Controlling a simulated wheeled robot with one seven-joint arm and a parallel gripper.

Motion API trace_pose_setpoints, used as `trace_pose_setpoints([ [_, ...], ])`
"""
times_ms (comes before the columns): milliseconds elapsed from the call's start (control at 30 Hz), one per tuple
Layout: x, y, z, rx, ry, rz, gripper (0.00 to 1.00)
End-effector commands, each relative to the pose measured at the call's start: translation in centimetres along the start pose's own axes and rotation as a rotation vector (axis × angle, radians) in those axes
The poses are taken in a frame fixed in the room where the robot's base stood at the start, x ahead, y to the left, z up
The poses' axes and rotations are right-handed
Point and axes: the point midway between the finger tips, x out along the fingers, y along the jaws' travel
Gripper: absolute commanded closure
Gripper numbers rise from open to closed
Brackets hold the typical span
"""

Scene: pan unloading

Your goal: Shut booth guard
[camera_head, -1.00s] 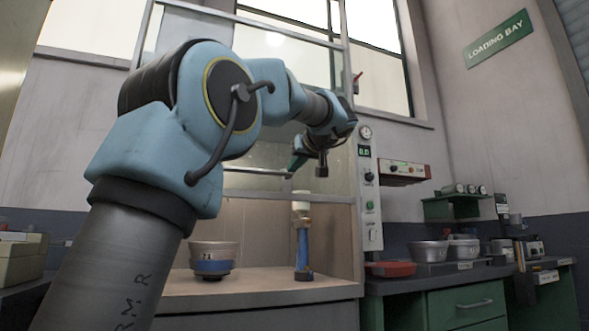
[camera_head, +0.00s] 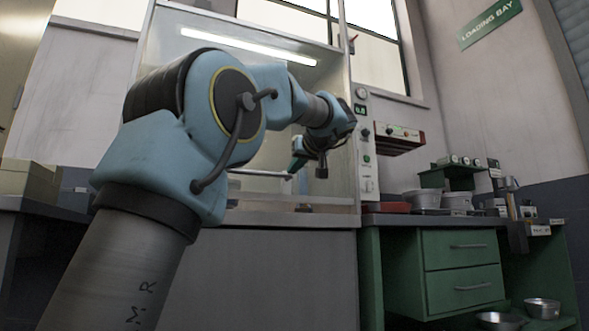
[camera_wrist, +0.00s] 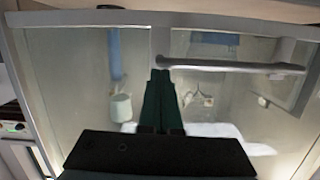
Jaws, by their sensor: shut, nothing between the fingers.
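The booth guard is a clear pane with a pale bottom rail (camera_head: 285,218) and a horizontal bar handle (camera_head: 262,173). The rail is low, close to the booth's front counter edge; I cannot tell whether a gap remains. My gripper (camera_head: 300,163) is at the handle's right end in the head view, its tips partly hidden by my wrist. In the wrist view my gripper's (camera_wrist: 162,74) dark fingers are shut and empty, with tips at the left end of the handle bar (camera_wrist: 235,67), touching or very near it. A pale cup (camera_wrist: 121,107) shows behind the pane.
A control panel (camera_head: 366,150) stands at the booth's right side. A green bench (camera_head: 460,250) with drawers, bowls (camera_head: 425,198) and a red tray (camera_head: 386,207) is right of it. Boxes (camera_head: 30,180) sit on a left-hand counter. A lit lamp (camera_head: 250,45) hangs inside the booth.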

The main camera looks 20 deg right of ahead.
Motion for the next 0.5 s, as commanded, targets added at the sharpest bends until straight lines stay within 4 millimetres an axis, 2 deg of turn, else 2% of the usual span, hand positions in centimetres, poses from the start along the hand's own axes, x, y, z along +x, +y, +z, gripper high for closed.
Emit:
trace_pose_setpoints([
  [33, 0.3, 0.1, 1.3, 0.000, -0.001, 0.000, 1.00],
  [133, 0.4, 0.1, 2.0, 0.000, -0.001, 0.000, 1.00],
  [500, 0.6, 0.2, 2.8, 0.001, -0.003, 0.000, 1.00],
])
